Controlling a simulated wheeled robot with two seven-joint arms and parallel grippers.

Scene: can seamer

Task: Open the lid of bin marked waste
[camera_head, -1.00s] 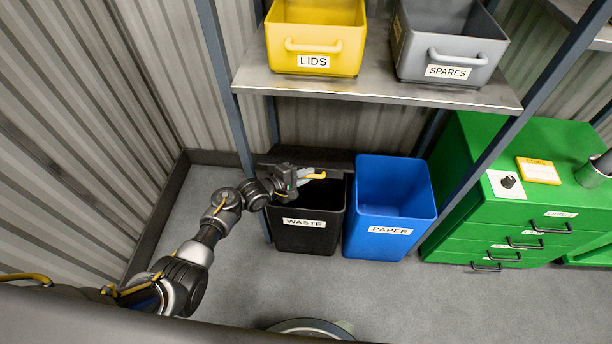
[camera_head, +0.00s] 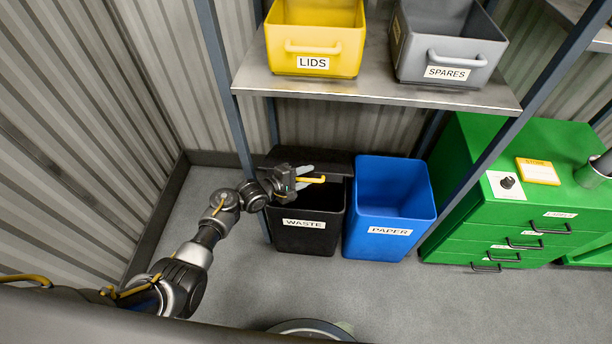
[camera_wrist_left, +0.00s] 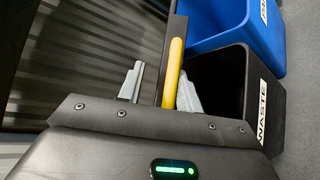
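The black waste bin (camera_head: 285,235) stands on the floor below the shelf, its dark mouth showing. Its black lid (camera_head: 335,162) is raised at the back of the bin, with a yellow handle (camera_head: 312,180) on it. My left gripper (camera_head: 302,175) is at the handle. In the left wrist view its two grey fingers (camera_wrist_left: 160,90) are apart, with the yellow handle (camera_wrist_left: 174,68) between them, nearer the right finger. The waste bin (camera_wrist_left: 266,105) shows at right there. My right gripper is in neither view.
A blue paper bin (camera_head: 390,200) stands close to the right of the waste bin. Above is a shelf (camera_head: 380,92) with a yellow lids bin (camera_head: 315,45) and a grey spares bin (camera_head: 450,45). Green drawers (camera_head: 520,190) stand at right. A corrugated wall (camera_head: 90,120) is at left.

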